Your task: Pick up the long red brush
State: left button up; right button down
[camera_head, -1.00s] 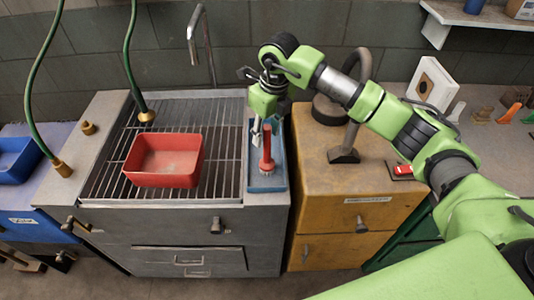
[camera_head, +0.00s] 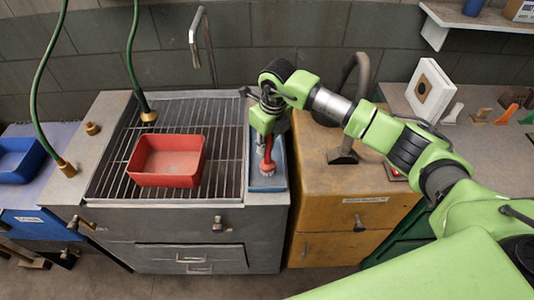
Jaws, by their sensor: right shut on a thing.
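The long red brush (camera_head: 267,165) stands upright, bristles down, in the narrow blue tray (camera_head: 275,184) at the right of the metal grate. Its red handle goes up between the fingers of my right gripper (camera_head: 264,146), which is shut on it from above. The gripper hides the upper handle. The brush base is still at the tray; I cannot tell whether it touches the tray floor. My left gripper is not in view.
A red bin (camera_head: 166,162) sits on the metal grate (camera_head: 220,165) to the left. A wooden cabinet (camera_head: 340,195) with a dark hose stand (camera_head: 343,156) is to the right. Two green hoses hang at the left. A blue bin (camera_head: 18,160) stands at the far left.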

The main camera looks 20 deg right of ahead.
jog(key=shift+r+b, duration=0.35)
jog(key=shift+b, duration=0.1)
notch_tip(320, 180, up, 2)
jog(key=shift+w+b, duration=0.1)
jog(key=shift+b, duration=1)
jog(key=s+a+r+b, duration=0.5)
jog(key=s+a+r, duration=0.2)
jog(key=s+r, duration=0.3)
jog(key=shift+s+a+r+b, duration=0.2)
jog(key=shift+s+b, duration=0.1)
jog(key=shift+s, duration=0.8)
